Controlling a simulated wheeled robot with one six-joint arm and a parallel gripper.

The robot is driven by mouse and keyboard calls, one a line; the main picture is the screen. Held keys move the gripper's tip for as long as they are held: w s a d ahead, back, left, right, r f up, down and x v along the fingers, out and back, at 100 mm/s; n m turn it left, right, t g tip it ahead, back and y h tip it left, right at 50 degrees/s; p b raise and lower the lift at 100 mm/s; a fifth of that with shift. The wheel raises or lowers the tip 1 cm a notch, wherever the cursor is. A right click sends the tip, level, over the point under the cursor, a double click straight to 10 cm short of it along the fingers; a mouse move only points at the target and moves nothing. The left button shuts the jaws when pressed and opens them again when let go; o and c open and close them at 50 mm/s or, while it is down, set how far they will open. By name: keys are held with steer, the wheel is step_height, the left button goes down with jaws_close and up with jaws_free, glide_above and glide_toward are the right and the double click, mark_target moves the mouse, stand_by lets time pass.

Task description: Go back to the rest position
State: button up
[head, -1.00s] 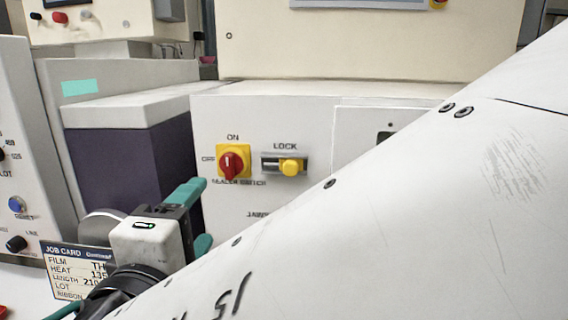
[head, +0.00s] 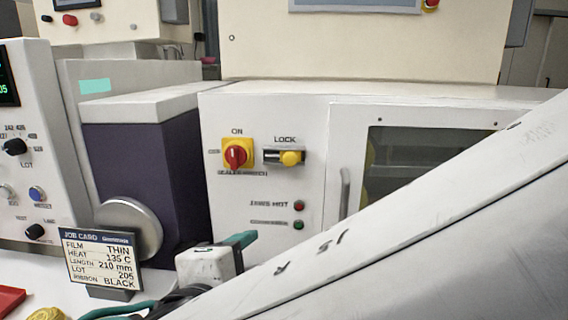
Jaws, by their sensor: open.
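My gripper (head: 238,243) is low in the head view, left of centre, in front of the white machine cabinet. One teal finger shows beyond its grey-white body, and the rest is hidden behind the body. Nothing shows held in it. My white arm runs from the lower middle to the right edge and covers the lower right of the cabinet.
The white cabinet (head: 263,205) has a red-yellow switch (head: 236,154), a yellow lock knob (head: 291,158) and a windowed door (head: 344,135). A job card (head: 100,260) stands at lower left, near a dial panel (head: 30,190) and a red tray (head: 10,300).

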steer(key=s+d+f+m+g+y, duration=0.2)
steer(key=d+m+g, duration=0.4)
steer(key=d, duration=0.9)
steer(key=s+d+f+m+g+y, duration=0.1)
steer(key=s+d+f+m+g, duration=0.2)
steer(key=d+m+g, duration=0.3)
steer(key=d+m, duration=0.5)
steer(key=d, duration=0.5)
steer(key=shift+s+m+y, duration=0.25)
steer(key=shift+m+y, duration=0.05)
steer(key=shift+y, duration=0.1)
